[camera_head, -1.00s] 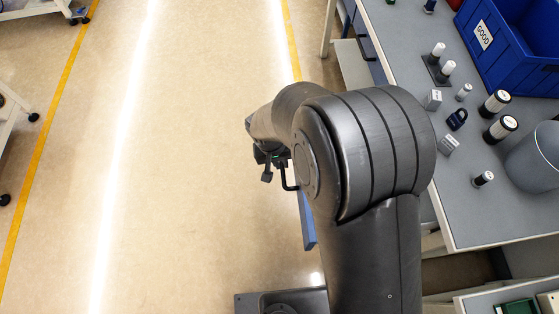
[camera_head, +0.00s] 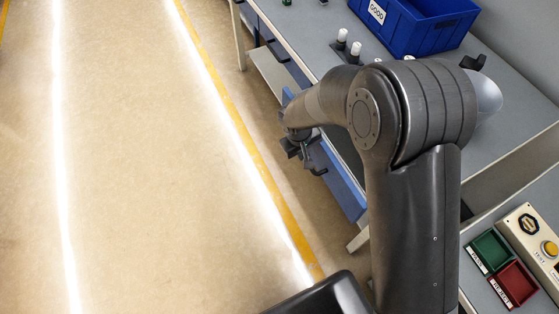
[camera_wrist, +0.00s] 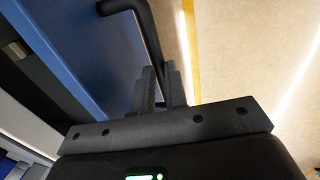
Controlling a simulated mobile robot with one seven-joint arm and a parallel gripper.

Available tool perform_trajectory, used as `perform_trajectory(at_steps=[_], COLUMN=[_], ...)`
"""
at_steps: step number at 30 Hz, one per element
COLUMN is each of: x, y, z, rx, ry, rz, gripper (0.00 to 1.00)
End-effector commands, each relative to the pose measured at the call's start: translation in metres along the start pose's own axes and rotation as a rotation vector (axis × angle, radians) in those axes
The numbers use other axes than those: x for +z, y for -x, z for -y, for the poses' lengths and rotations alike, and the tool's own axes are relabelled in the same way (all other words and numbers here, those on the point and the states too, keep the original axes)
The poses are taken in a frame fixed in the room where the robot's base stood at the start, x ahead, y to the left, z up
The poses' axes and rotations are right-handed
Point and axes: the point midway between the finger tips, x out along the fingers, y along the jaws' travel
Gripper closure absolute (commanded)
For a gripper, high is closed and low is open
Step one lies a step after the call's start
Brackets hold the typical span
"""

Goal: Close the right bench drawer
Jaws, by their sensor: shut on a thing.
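The right bench drawer has a blue front (camera_head: 343,184) that stands out from the bench, so it is partly open. In the wrist view its blue face (camera_wrist: 85,50) fills the upper left, with a dark opening behind it. A black bar handle (camera_wrist: 148,35) is fixed to the front and runs down between my fingers. My gripper (camera_head: 306,158) is at the handle on the aisle side of the drawer. Its fingers (camera_wrist: 161,85) are shut on the handle in the wrist view. My arm hides part of the drawer and bench.
The grey bench top (camera_head: 315,35) holds a blue bin (camera_head: 415,28) marked GOOD and white-topped cylinders. Another drawer (camera_head: 278,48) is farther along the bench. A second table at lower right bears a green tray (camera_head: 491,250) and a red tray (camera_head: 514,283). The aisle floor is clear.

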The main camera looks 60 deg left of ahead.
Motion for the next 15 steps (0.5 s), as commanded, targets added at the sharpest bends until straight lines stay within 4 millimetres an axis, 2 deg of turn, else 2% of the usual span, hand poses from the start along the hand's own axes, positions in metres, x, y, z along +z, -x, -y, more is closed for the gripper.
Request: perform_trajectory(at_steps=[1,6,15], x=[0.001,0.001,0.001], y=[-0.003,-0.009,-0.015], z=[-0.014,-0.047,-0.077], rx=[0.0,0.0,-0.001], ry=[-0.005,-0.004,-0.001], rz=[0.002,0.002,0.001], gripper=[1.0,1.0,1.0])
